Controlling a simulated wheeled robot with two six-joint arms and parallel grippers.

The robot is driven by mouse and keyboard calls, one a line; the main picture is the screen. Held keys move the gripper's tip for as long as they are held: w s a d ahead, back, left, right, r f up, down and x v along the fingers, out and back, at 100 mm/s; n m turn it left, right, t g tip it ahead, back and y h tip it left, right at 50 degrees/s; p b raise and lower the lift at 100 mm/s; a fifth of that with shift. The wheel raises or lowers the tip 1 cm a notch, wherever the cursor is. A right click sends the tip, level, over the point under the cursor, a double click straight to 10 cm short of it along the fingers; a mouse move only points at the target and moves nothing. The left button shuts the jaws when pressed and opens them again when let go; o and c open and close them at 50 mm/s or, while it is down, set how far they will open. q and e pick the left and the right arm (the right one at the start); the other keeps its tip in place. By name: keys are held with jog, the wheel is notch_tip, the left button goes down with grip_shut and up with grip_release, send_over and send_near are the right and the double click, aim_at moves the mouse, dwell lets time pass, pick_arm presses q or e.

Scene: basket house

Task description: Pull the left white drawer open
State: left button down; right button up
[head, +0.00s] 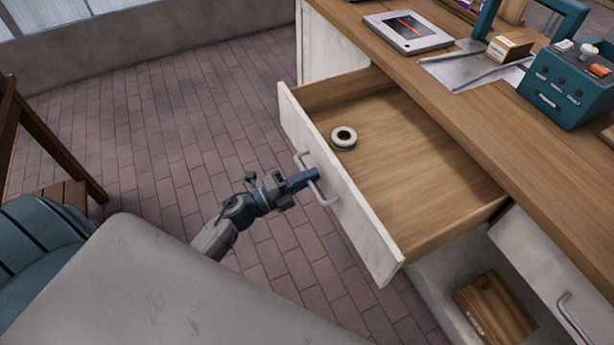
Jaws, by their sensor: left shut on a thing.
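The left white drawer (365,222) stands pulled out from the wooden-topped desk, showing its bare wooden inside. A small roll of pale tape (344,138) lies in it near the front left corner. My left gripper (308,178) is at the drawer's metal handle (327,200) and is shut on it. My left arm reaches in from the lower left. My right gripper is not in view.
The desk top (440,90) carries a tablet (408,32), papers, a small box (510,46) and a teal device (568,85). A second white drawer (550,260) is at the right, with a wooden box (494,308) below. A chair (45,150) stands left. Brick floor (190,120) is clear between.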

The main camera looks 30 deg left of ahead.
pick_arm(q)
jog(key=shift+s, duration=0.1)
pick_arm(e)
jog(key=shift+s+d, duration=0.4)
